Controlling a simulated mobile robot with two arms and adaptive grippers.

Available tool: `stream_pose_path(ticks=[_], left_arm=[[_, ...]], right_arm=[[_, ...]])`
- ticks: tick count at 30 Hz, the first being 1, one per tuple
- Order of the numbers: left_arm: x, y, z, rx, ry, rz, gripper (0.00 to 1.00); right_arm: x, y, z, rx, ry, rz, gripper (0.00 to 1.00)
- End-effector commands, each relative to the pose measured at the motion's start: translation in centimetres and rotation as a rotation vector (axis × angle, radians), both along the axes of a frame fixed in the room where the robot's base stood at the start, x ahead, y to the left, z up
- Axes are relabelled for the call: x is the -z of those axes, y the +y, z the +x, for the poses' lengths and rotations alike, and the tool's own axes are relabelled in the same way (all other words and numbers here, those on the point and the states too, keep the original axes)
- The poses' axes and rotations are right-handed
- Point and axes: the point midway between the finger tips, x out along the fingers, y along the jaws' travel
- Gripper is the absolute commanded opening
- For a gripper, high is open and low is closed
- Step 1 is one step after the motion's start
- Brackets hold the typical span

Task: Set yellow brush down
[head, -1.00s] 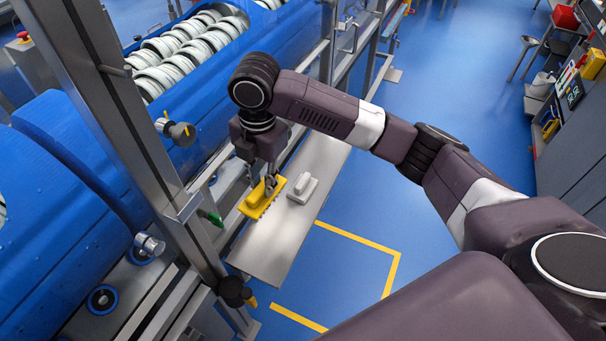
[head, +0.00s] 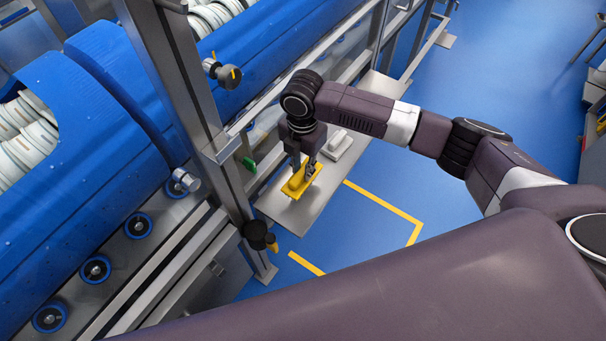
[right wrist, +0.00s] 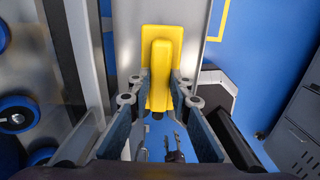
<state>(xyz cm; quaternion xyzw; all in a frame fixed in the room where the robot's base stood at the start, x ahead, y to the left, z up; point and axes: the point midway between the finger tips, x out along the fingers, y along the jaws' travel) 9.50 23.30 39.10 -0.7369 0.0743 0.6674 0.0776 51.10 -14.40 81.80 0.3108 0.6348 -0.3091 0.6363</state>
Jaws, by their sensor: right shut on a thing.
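The yellow brush (head: 300,182) shows in the head view over the near part of a narrow grey metal shelf (head: 318,197). My right gripper (head: 306,168) is shut on the brush's raised handle from above. In the right wrist view the yellow brush (right wrist: 175,38) lies lengthwise between the fingers (right wrist: 160,88), with the grey shelf (right wrist: 198,15) beyond it. I cannot tell whether the brush's underside touches the shelf. My left gripper is in neither view.
A white-grey brush (head: 338,145) lies on the shelf farther back. A steel post (head: 190,90) and the blue machine (head: 95,190) stand to the left. A black knob (head: 256,235) is near the shelf's front end. Blue floor with yellow lines (head: 385,200) is open to the right.

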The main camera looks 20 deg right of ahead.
Motion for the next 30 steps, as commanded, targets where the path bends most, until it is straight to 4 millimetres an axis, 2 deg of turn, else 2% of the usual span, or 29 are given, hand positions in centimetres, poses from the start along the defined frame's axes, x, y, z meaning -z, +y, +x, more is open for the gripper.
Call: stream_pose_path(ticks=[6,9,16,17,21,30], left_arm=[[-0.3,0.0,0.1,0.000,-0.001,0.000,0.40],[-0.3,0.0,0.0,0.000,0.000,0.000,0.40],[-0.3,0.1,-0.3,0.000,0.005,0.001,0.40],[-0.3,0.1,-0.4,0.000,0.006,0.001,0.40],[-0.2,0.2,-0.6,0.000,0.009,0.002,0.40],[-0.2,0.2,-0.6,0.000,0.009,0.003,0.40]], right_arm=[[3.2,-0.1,-0.1,0.002,0.003,-0.002,0.00],[4.0,0.0,-0.1,0.000,0.001,-0.001,0.00],[4.2,0.0,0.0,-0.001,0.001,-0.001,0.00],[4.3,0.0,-0.1,-0.001,0.001,-0.001,0.22],[4.2,0.0,-0.1,0.000,0.001,-0.001,0.36],[4.0,0.0,0.0,0.000,-0.001,-0.001,0.36]])
